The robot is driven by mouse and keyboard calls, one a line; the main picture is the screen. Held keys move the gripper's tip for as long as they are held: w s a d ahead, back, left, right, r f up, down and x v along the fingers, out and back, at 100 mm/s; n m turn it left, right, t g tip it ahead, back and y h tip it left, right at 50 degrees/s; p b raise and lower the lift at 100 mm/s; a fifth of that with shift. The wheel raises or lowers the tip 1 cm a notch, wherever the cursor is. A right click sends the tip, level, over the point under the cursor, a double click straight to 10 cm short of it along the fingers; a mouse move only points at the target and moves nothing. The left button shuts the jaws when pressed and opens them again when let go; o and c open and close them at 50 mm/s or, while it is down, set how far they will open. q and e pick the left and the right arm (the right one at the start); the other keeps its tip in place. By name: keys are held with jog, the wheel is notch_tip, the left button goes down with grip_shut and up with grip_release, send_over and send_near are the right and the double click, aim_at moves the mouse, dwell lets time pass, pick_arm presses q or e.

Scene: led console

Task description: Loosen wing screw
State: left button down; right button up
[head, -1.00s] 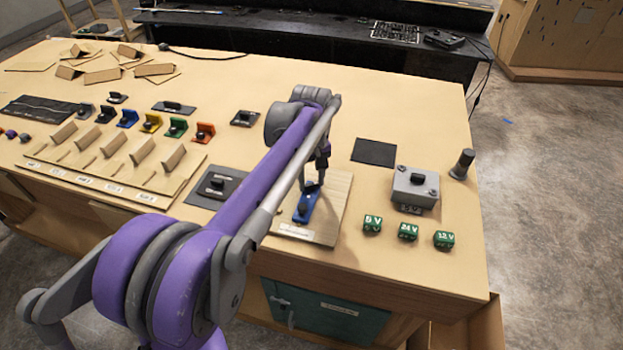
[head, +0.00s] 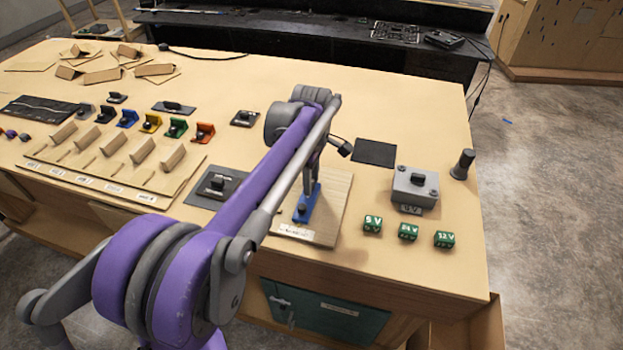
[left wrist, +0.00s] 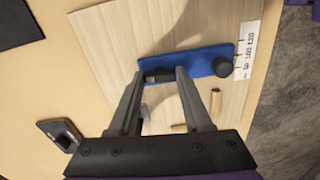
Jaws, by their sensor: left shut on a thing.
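A blue plate (head: 301,212) lies on a pale wooden board (head: 331,205) near the front of the table. In the left wrist view the blue plate (left wrist: 203,63) has a round black knob (left wrist: 223,67) at its right end. A dark wing screw (left wrist: 158,77) is at its left end, between my fingertips. My left gripper (head: 311,187) points down over the plate's far end. In the left wrist view my left gripper (left wrist: 161,76) is shut on the wing screw, one finger on each side. My right gripper is not in view.
A grey switch box (head: 415,188) and green voltage blocks (head: 408,231) stand to the right. A black square (head: 375,152) lies behind them. Several coloured brackets and a slotted wooden board (head: 110,170) are on the left. The table's middle back is clear.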

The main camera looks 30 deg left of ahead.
pick_arm(q)
jog(key=shift+f+n, duration=0.1)
jog(key=shift+n, duration=0.5)
jog(key=shift+c, duration=1.6)
grip_release()
notch_tip(320, 180, up, 11)
jog(key=shift+p, duration=0.35)
jog(key=shift+s+f, duration=0.1)
